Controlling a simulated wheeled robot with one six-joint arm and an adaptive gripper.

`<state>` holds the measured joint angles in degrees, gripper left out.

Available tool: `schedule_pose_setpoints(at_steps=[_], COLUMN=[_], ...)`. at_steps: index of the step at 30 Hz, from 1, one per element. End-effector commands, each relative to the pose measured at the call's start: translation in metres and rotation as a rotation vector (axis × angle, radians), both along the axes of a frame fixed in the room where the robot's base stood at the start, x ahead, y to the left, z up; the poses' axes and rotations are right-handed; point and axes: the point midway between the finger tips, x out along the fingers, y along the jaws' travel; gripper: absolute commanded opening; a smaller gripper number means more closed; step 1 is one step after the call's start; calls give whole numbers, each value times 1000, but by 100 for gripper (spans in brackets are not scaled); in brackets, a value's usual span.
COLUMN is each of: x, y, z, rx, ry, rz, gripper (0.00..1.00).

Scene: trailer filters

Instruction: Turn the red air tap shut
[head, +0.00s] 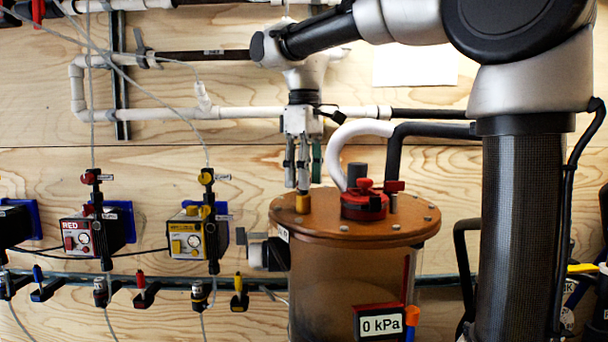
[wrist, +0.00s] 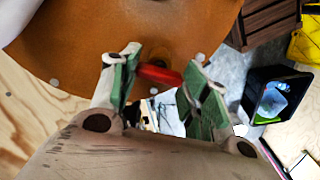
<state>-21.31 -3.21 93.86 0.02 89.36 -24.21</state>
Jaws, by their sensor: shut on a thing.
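My gripper (head: 300,182) points down over the left part of the brown lid of the round chamber, just above a small brass-coloured fitting (head: 303,204). In the wrist view, a red tap lever (wrist: 160,75) lies between the green-padded fingertips of my gripper (wrist: 160,77), which are shut on it. The lever spans the space between the pads. In the head view my fingers hide this lever. The brown lid (wrist: 90,35) lies behind it in the wrist view.
A gauge (head: 381,324) on the chamber reads 0 kPa. Red (head: 92,237) and yellow (head: 190,238) boxes hang left.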

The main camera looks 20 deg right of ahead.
Motion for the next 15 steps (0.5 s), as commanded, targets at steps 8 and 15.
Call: schedule_pose_setpoints(at_steps=[8, 15], x=[0, 0], y=[0, 0], z=[1, 1], rx=[0, 0], ry=[-1, -1], rz=[-261, -489], gripper=[22, 22])
